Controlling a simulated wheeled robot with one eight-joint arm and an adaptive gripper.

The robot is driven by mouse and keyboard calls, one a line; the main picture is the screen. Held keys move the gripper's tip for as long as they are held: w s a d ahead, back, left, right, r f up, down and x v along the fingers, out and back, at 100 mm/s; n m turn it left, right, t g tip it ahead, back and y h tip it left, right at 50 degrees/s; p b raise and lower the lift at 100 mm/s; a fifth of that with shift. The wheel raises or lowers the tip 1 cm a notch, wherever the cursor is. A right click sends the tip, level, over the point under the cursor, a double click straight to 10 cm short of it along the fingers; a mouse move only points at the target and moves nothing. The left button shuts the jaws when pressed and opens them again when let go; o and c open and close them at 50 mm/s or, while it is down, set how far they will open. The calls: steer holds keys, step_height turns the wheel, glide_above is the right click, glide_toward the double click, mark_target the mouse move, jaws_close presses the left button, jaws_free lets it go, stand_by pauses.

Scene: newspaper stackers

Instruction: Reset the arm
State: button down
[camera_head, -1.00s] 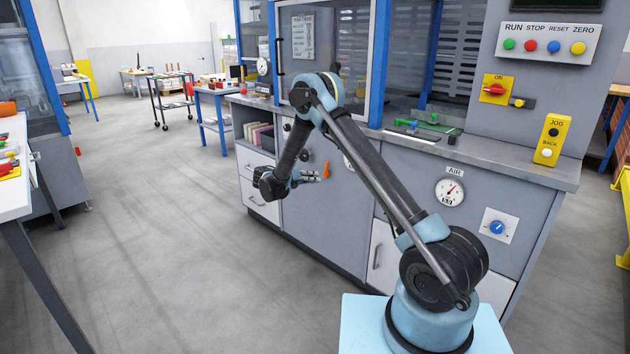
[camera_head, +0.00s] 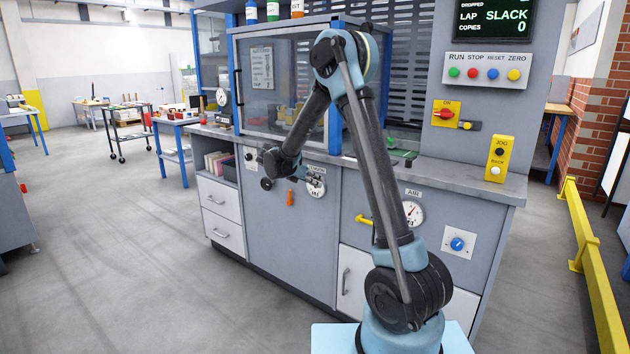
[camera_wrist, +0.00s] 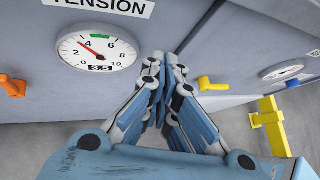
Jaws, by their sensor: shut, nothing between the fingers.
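My gripper (camera_head: 312,181) is at the end of my arm, in front of the grey machine cabinet (camera_head: 285,228) at the height of its front panel. In the wrist view my gripper (camera_wrist: 161,62) has its fingers closed together and holds nothing. The tension gauge (camera_wrist: 98,47) is just left of the fingers in the wrist view. In the head view the gripper partly hides the same gauge (camera_head: 316,191). I cannot tell whether the fingertips touch the panel.
An orange handle (camera_head: 290,198) is below the gripper. A yellow lever (camera_head: 365,219) and an air gauge (camera_head: 411,212) are to its right. A yellow rail (camera_head: 592,265) runs along the right side. The floor (camera_head: 110,240) at left is clear.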

steer(key=s+d+r+m+g+y, duration=0.25)
steer(key=s+d+m, duration=0.55)
steer(key=s, duration=0.4)
steer(key=s+d+r+m+g+y, duration=0.15)
steer(key=s+d+r+m, duration=0.3)
steer(key=s+d, duration=0.6)
steer(key=s+f+m+y, duration=0.1)
steer(key=s+f+m, duration=0.2)
steer(key=s, duration=0.5)
steer(key=s+f+m+y, duration=0.2)
steer(key=s+f+m, duration=0.2)
steer(key=s+m, duration=0.2)
steer(key=s+f+m+y, duration=0.2)
steer(key=s+f+m, duration=0.2)
steer(key=s, duration=0.6)
steer(key=shift+a+m, duration=0.15)
steer(key=shift+m, duration=0.3)
steer(key=shift+w+f, duration=0.15)
steer(key=shift+w, duration=0.35)
